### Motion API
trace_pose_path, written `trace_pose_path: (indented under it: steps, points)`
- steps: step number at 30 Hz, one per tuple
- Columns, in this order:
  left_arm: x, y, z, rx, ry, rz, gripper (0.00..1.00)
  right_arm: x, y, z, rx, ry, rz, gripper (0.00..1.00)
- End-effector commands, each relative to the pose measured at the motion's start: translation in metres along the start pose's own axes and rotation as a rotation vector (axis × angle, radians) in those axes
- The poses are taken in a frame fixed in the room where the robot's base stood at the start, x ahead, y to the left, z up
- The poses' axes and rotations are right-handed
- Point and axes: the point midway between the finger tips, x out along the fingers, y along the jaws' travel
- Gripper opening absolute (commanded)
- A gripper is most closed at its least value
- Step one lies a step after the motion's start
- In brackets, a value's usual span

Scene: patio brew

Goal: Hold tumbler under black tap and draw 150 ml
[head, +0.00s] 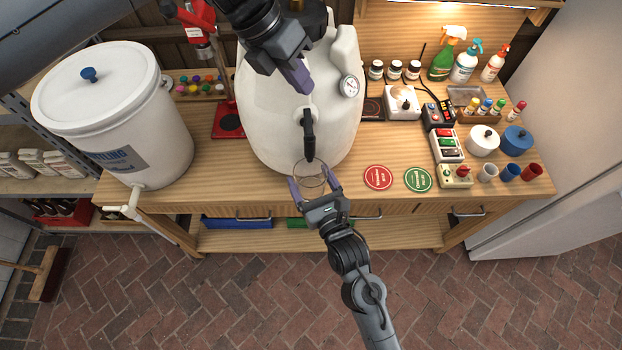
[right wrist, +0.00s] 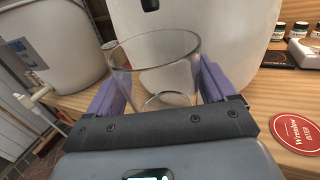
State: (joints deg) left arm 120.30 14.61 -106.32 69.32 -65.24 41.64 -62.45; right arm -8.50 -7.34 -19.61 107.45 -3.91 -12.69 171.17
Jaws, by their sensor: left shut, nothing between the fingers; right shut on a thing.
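The clear glass tumbler (head: 309,173) is held upright between the purple fingers of my right gripper (head: 313,184), which is shut on it. It also shows in the right wrist view (right wrist: 155,62), where no liquid can be made out in it. The black tap (head: 308,132) is on the front of the big white vessel (head: 272,125). Its lower end shows over the tumbler's far rim in the head view, and its tip shows above the tumbler in the right wrist view (right wrist: 149,5). My left gripper (head: 300,77) is shut and empty, in front of the vessel's upper part, above the tap.
A round dial (head: 348,86) is on the vessel's right side. A red coaster (head: 378,177) and a green coaster (head: 418,180) lie right of the tumbler. A white lidded bucket (head: 115,125) with a white tap stands left. Switch boxes (head: 447,146) and small pots stand on the right.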

Motion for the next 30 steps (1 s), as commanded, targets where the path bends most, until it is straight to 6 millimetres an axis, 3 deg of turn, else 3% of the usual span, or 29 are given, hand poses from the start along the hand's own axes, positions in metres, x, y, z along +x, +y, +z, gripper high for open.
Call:
trace_pose_path:
  steps: [18, 30]
  points:
    - [0.045, 0.017, -0.017, 0.005, 0.004, -0.001, 0.00, 0.000, 0.000, 0.001, 0.000, -0.002, 0.000, 0.43]
    - [0.050, 0.018, -0.018, 0.005, 0.003, 0.000, 0.00, 0.000, 0.000, 0.001, 0.000, -0.003, 0.000, 0.43]
